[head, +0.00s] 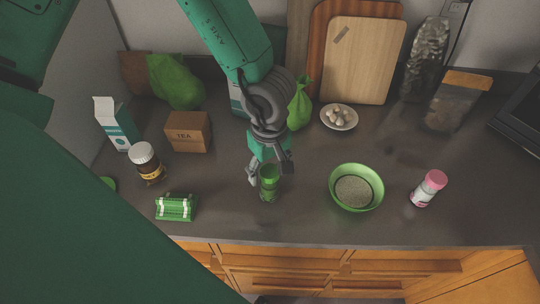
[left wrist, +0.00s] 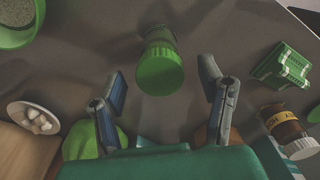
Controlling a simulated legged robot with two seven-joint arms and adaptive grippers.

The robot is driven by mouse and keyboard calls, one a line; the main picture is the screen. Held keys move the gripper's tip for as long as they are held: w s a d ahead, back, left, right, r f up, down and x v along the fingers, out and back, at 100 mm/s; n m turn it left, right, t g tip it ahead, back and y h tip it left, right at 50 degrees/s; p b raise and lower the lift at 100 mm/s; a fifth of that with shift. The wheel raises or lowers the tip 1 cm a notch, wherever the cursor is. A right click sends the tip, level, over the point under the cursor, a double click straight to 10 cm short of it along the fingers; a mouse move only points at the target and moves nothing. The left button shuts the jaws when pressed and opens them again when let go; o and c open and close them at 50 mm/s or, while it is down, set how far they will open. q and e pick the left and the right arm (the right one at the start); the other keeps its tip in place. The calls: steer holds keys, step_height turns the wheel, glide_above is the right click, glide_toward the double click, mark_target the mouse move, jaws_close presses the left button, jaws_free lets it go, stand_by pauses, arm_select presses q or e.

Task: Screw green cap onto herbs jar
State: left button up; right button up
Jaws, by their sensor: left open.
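The herbs jar (head: 268,191) stands upright on the counter at the middle front, and it also shows in the left wrist view (left wrist: 158,35). A ribbed green cap (left wrist: 160,72) sits on top of the jar; I cannot tell how tightly. The cap also shows in the head view (head: 269,171). My left gripper (head: 270,168) is above the jar, pointing down. Its two fingers are spread wide, one on each side of the cap, with visible gaps in the left wrist view (left wrist: 162,72). My right gripper is not in view.
A green bowl (head: 335,203) and a pink-capped jar (head: 422,194) stand to the right. A green-and-white packet (head: 176,207), brown jar (head: 148,165) and tea box (head: 188,132) are to the left. A plate of pale round items (head: 339,125) lies behind. The counter's front edge is close.

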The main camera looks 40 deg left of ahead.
mark_target(269, 171)
arm_select(q)
step_height(269, 171, up, 11)
stand_by(0.3)
